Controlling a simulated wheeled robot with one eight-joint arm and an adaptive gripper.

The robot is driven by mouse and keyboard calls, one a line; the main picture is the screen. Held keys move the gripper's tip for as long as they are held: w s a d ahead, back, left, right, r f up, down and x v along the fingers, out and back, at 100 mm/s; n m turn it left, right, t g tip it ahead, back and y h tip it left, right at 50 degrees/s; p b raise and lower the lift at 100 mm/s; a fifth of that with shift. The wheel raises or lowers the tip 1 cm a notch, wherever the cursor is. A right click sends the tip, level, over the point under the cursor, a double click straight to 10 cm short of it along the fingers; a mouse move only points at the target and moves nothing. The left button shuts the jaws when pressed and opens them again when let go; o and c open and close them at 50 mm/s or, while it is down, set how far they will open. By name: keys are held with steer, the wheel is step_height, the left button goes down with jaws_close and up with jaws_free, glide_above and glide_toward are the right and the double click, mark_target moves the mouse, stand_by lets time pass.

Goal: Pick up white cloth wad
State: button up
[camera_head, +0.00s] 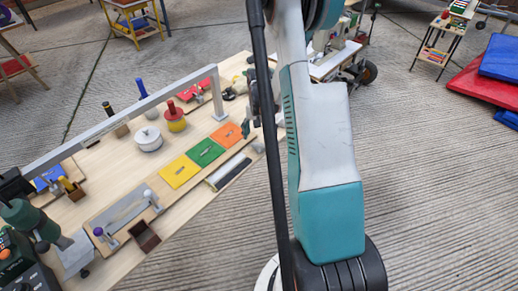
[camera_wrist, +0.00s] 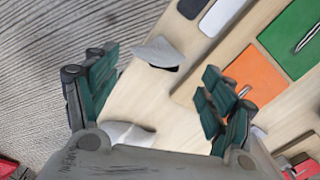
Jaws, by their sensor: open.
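My gripper (camera_wrist: 159,64) is open, with its dark green fingers spread over the light wooden table top in the wrist view. A white, soft-looking piece (camera_wrist: 126,134), which looks like the cloth wad, lies between the fingers close to the palm; its lower part is hidden by my gripper. A second pale grey, pointed piece (camera_wrist: 158,51) lies beyond it near the table edge, between the fingertip directions. I cannot tell for certain which is the wad. In the head view a small greyish piece (camera_head: 258,147) shows at the table edge beside my arm. Nothing is held.
An orange panel (camera_wrist: 254,77) and green panel (camera_wrist: 297,38) lie right of my gripper; a yellow panel (camera_head: 179,171) is farther left. A black-and-white tray (camera_head: 228,172) lies along the edge. A white pot (camera_head: 148,139) and grey rail (camera_head: 130,116) stand on the table.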

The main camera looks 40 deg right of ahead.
mark_target(259, 144)
step_height(259, 144, down, 5)
steer(key=shift+a+f+b, duration=0.1)
steer(key=shift+a+b, duration=0.05)
steer(key=shift+b, duration=0.95)
steer(key=c, duration=1)
step_height(259, 144, up, 20)
steer(key=p, duration=0.6)
steer(key=shift+o, duration=0.2)
